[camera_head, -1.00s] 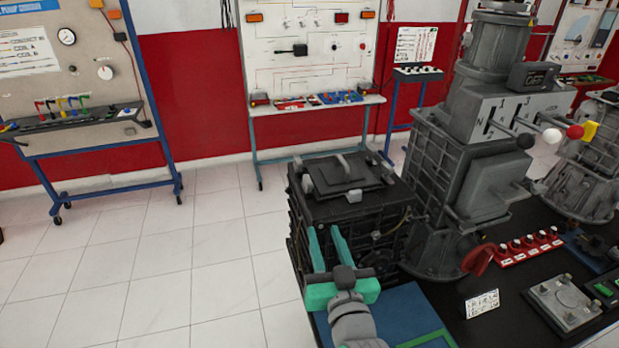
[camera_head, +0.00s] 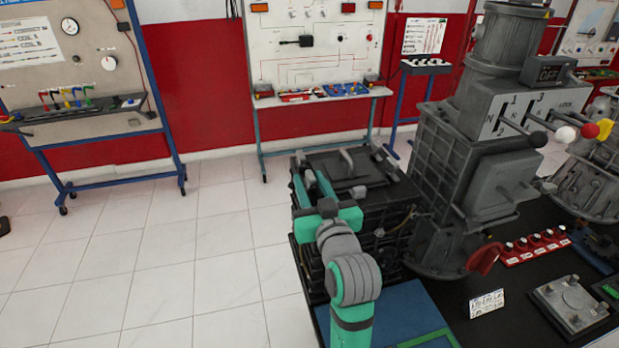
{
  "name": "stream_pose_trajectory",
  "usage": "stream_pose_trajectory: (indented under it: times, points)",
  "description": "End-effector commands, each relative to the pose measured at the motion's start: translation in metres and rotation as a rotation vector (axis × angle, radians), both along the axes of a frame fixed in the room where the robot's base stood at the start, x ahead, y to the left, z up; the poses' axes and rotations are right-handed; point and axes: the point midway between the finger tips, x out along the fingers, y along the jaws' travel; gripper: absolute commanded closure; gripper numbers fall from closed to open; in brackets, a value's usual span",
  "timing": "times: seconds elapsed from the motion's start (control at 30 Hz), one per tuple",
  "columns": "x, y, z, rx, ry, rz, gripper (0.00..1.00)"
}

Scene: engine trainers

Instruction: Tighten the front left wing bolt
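The black box (camera_head: 385,222) with a dark lid (camera_head: 365,172) stands on the bench's left end. Grey wing bolts sit around the lid's edge. The front left wing bolt (camera_head: 309,178) shows as a small grey piece between my fingertips. Another wing bolt (camera_head: 358,192) is at the front right. My gripper (camera_head: 309,176), with teal fingers, reaches over the box's front left corner. Its fingers are apart, one on each side of the front left bolt in this view. I cannot tell whether they touch it or how high they are above it.
A tall grey gearbox (camera_head: 465,175) stands close right of the box. A blue mat (camera_head: 405,310) lies in front. A red switch strip (camera_head: 535,246) and a white card (camera_head: 487,303) lie to the right.

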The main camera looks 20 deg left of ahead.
Motion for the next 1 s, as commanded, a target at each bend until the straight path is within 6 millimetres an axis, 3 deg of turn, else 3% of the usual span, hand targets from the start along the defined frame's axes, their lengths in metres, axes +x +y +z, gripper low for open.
stream_pose_trajectory:
  times: [0.2, 0.53, 0.67, 0.7, 1.0]
  points:
    - [0.017, 0.008, 0.000, 0.000, 0.000, -0.005, 0.69]
    - [0.019, 0.009, 0.000, 0.001, 0.001, -0.005, 0.69]
    - [0.019, 0.009, 0.000, 0.001, 0.001, -0.005, 0.97]
    - [0.019, 0.009, 0.000, 0.001, 0.001, -0.005, 1.00]
    - [0.019, 0.010, 0.000, 0.002, 0.001, -0.019, 1.00]
